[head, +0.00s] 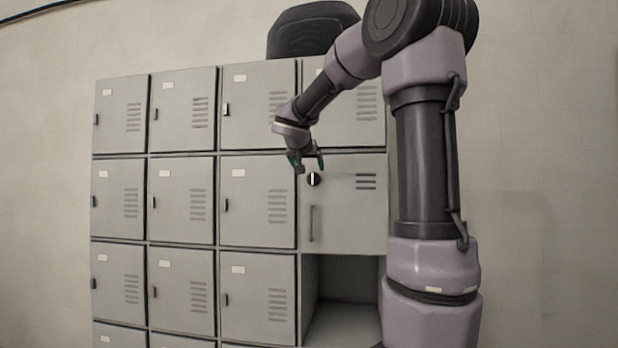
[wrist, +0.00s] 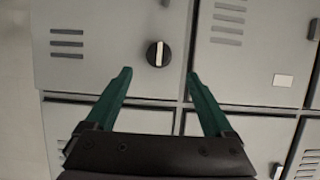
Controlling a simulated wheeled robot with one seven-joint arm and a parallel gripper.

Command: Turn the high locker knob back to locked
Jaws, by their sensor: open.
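The high locker knob (head: 314,179) is a round black knob with a white bar. It sits near the upper left corner of a grey locker door (head: 345,220), and its white bar stands about upright. In the wrist view the knob (wrist: 158,54) lies just beyond the fingertips, centred in the gap between them. My gripper (head: 306,164) has green fingers spread apart and empty, just above the knob in the head view. In the wrist view the open gripper (wrist: 158,74) shows a finger on either side, with no clear contact on the knob.
A vertical bar handle (head: 311,223) is below the knob on the same door. An open, empty-looking compartment (head: 342,300) lies under that door. Closed grey lockers (head: 257,202) fill the left. A dark rounded object (head: 312,30) shows above the lockers. Bare wall is at right.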

